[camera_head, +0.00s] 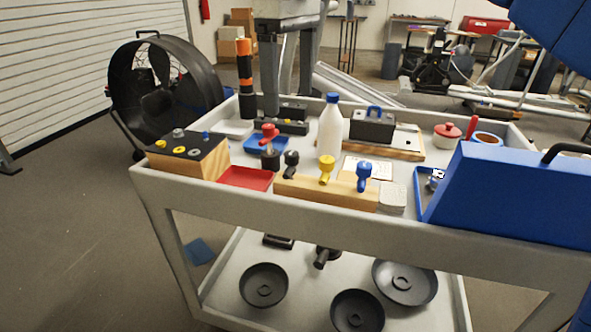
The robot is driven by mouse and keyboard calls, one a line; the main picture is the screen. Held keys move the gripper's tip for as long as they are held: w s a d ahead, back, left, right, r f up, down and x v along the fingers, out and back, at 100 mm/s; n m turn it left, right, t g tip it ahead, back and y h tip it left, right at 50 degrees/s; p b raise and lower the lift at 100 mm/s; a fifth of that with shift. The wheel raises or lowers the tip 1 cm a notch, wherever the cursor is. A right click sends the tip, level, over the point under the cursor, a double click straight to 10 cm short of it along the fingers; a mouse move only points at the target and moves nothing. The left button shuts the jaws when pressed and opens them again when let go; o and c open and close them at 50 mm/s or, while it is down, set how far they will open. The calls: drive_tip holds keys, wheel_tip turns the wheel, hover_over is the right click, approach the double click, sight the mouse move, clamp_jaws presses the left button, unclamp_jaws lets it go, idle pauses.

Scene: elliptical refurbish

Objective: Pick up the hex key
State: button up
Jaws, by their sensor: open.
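I cannot make out a hex key for certain in the head view. Small metal parts, too small to tell apart, lie in a blue tray (422,203) on the cart's top, partly hidden by the blue toolbox. The cart (330,222) is light grey with a raised rim. My gripper is not in view, and I see no jaws near the cart's objects.
A blue toolbox (520,195) fills the cart's right front. A white bottle (331,130), a wooden block (320,192) with yellow and blue knobs, and a red tray (246,178) crowd the top. Black discs (264,285) lie below. A fan (160,90) stands left.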

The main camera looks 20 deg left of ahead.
sight(292, 153)
wheel_tip(292, 153, down, 10)
drive_tip(key=shift+r, duration=0.1)
drive_tip(key=shift+w+f, duration=0.2)
drive_tip(key=shift+f, duration=2.45)
drive_tip(key=c, duration=1.4)
